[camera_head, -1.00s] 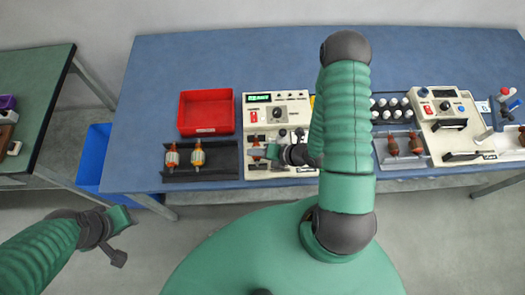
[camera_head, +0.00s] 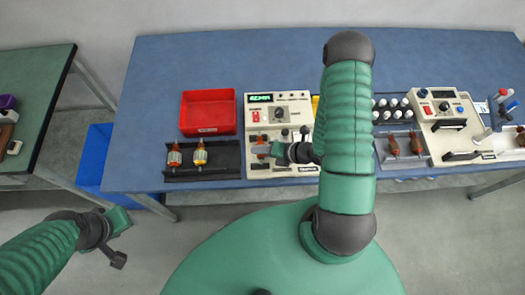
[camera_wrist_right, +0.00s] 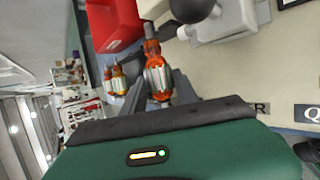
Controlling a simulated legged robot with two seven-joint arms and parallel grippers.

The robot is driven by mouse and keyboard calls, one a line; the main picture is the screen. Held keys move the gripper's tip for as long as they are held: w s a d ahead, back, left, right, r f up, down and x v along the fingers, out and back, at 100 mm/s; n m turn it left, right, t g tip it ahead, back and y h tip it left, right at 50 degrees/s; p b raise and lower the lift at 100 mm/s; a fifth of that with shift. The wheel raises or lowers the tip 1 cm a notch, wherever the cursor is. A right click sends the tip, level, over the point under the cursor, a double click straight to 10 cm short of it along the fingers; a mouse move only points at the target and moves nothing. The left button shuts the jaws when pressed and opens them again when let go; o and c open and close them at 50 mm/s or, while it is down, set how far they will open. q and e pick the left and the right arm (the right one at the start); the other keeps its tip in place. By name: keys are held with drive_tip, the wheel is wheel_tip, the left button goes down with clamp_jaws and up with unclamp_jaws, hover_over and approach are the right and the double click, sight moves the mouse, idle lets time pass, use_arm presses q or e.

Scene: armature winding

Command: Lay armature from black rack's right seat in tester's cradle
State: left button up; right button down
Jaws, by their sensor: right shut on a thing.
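An orange-and-silver armature (camera_head: 262,150) is at the left front of the beige tester (camera_head: 278,125). My right gripper (camera_head: 273,151) is shut on it from the right. In the right wrist view the armature (camera_wrist_right: 158,78) sits between the two dark fingers, its shaft pointing away. The cradle is largely hidden behind armature and gripper, so I cannot tell whether the armature touches it. The black rack (camera_head: 228,160) left of the tester holds two armatures (camera_head: 174,157) (camera_head: 200,155) in its left and middle; its right end is empty.
A red bin (camera_head: 208,112) stands behind the rack. Right of my right arm are white cylinders (camera_head: 393,108), a tray with dark red armatures (camera_head: 404,146) and a second beige machine (camera_head: 445,108). The blue table's back is clear.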

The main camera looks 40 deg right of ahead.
drive_tip(key=shift+d+f, duration=0.2)
drive_tip(key=shift+d, duration=0.4)
drive_tip(key=c, duration=1.4)
unclamp_jaws()
drive_tip(key=o, duration=0.5)
drive_tip(key=shift+a, duration=0.15)
drive_tip(key=shift+o, duration=0.2)
drive_tip(key=shift+a+r, duration=0.1)
drive_tip(key=shift+a, duration=0.15)
drive_tip(key=shift+s+d+r, duration=0.25)
drive_tip(key=shift+s+d, duration=0.05)
use_arm(q)
drive_tip(key=r+p, duration=0.3)
drive_tip(key=shift+d+r, duration=0.25)
drive_tip(key=shift+d, duration=0.05)
use_arm(e)
drive_tip(key=v, duration=1.6)
